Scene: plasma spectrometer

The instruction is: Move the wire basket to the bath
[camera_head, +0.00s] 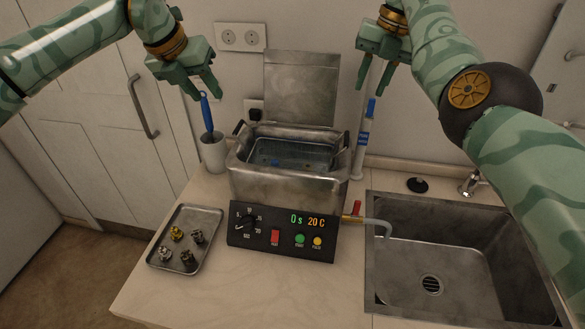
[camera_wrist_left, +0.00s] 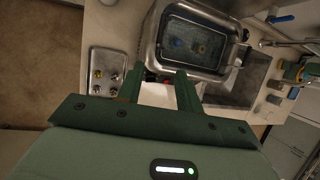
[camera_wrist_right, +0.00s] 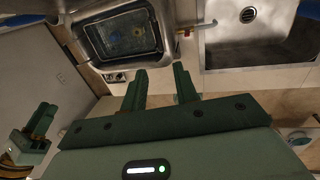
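The bath (camera_head: 288,190) is a steel tank with its lid (camera_head: 300,88) raised at the back and a black control panel reading 0 s and 20 C. A mesh-like wire basket (camera_head: 290,155) appears to sit inside the bath, with small blue and yellow things in it; its lower part is hard to make out. The bath also shows in the left wrist view (camera_wrist_left: 155,55) and right wrist view (camera_wrist_right: 88,45). My left gripper (camera_head: 206,92) is open and empty, above and left of the bath. My right gripper (camera_head: 373,86) is open and empty, above and right of it.
A tray (camera_head: 205,222) with several small metal parts lies front left. A cup (camera_head: 213,155) with a blue-handled brush (camera_head: 206,115) stands left of the bath. A blue-labelled tube (camera_head: 366,128) stands right of it. The sink (camera_head: 400,295) is at right; front counter is clear.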

